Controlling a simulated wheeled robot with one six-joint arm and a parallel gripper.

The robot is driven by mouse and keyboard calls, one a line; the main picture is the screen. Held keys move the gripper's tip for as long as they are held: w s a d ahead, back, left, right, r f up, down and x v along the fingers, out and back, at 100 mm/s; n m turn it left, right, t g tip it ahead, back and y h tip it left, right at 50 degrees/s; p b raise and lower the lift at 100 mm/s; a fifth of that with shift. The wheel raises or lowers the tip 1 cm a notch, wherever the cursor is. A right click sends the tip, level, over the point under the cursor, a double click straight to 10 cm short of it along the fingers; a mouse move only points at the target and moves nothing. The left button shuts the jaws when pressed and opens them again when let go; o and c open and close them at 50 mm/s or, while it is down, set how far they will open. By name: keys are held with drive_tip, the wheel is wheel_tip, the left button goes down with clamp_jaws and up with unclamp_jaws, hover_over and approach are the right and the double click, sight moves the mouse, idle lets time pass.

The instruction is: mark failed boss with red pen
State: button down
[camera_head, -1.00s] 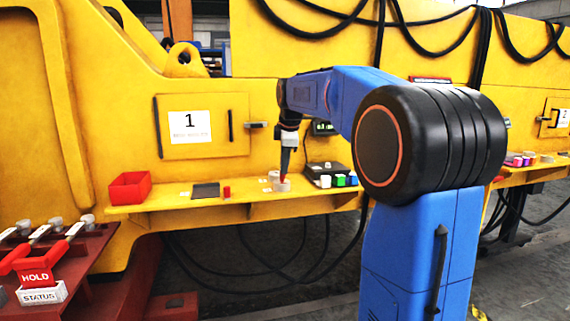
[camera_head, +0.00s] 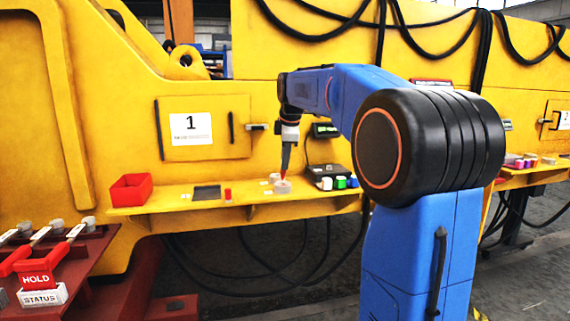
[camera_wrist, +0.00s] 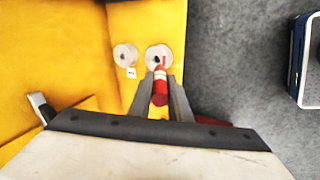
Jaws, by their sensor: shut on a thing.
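My gripper (camera_head: 286,150) is shut on a red pen (camera_wrist: 160,88) over the yellow shelf. The pen points down, with its tip at or just above a grey round boss (camera_head: 282,187); I cannot tell if it touches. In the wrist view this boss (camera_wrist: 152,55) has a dark centre hole and a short red line on its top beside the pen. A second round boss (camera_wrist: 125,55) stands to its left, with a small white tag (camera_wrist: 131,72) below it.
The yellow shelf (camera_head: 200,203) also holds a red bin (camera_head: 131,190), a dark pad (camera_head: 207,192), a small red block (camera_head: 228,195) and a black device with coloured blocks (camera_head: 335,178). A red rack with HOLD and STATUS signs (camera_head: 38,280) stands at lower left.

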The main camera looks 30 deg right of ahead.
drive_tip(key=shift+r, duration=1.9)
